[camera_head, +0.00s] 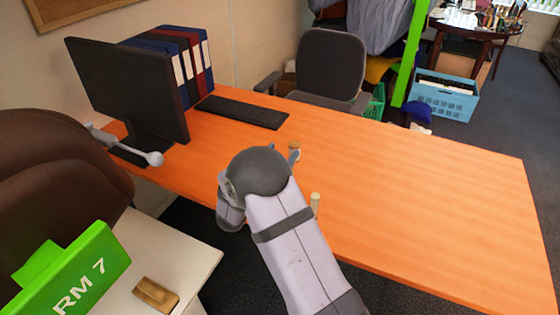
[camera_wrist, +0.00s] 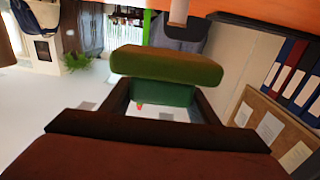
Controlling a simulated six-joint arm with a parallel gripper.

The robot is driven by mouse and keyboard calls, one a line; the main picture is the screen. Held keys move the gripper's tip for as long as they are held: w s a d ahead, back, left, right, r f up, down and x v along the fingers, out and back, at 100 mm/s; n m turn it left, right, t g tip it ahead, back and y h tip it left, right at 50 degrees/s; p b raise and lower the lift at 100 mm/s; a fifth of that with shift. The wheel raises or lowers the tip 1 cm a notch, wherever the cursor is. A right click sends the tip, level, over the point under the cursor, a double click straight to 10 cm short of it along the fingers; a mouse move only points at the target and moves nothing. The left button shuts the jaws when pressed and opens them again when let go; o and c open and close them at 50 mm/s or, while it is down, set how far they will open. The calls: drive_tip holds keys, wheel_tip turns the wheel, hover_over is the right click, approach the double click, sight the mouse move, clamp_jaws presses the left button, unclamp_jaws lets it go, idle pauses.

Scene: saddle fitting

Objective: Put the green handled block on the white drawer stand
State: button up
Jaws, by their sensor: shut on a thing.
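In the wrist view my gripper (camera_wrist: 163,96) has dark fingers shut on either side of a green handled block (camera_wrist: 165,66). They grip its narrower green part, and a wider olive-green slab shows beyond. In the head view my gripper is not seen; the arm covers the middle. A bright green piece marked "RM 7" (camera_head: 75,275) with a raised tab is at the lower left; I cannot tell whether it is the same block. A white surface, apparently the drawer stand (camera_head: 185,245), is behind it, with a wooden piece on it. No contact with the stand shows.
The orange desk (camera_head: 430,210) has much clear room at the right. A monitor (camera_head: 125,90), keyboard (camera_head: 245,112) and binders (camera_head: 185,55) stand at its left. Two small wooden pieces are near the arm. A brown chair-like thing (camera_head: 55,200) is beside the white stand.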

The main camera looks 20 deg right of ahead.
drive_tip(key=s+a+f, duration=0.4)
drive_tip(key=s, duration=0.1)
drive_tip(key=s+a+f, duration=0.2)
drive_tip(key=s, duration=0.1)
drive_tip(key=shift+s+a+f, duration=0.1)
drive_tip(key=shift+a+f, duration=0.3)
drive_tip(key=s+a+f, duration=0.2)
drive_tip(key=s+a, duration=0.1)
drive_tip(key=s, duration=0.9)
wheel_tip(320, 180, up, 22)
drive_tip(key=m+g+h+p, duration=0.1)
drive_tip(key=p, duration=2.7)
drive_tip(key=shift+d+r, duration=0.1)
wheel_tip(320, 180, down, 5)
drive_tip(key=n+t+y+b, duration=0.4)
drive_tip(key=y+b, duration=0.1)
drive_tip(key=shift+n+t, duration=0.3)
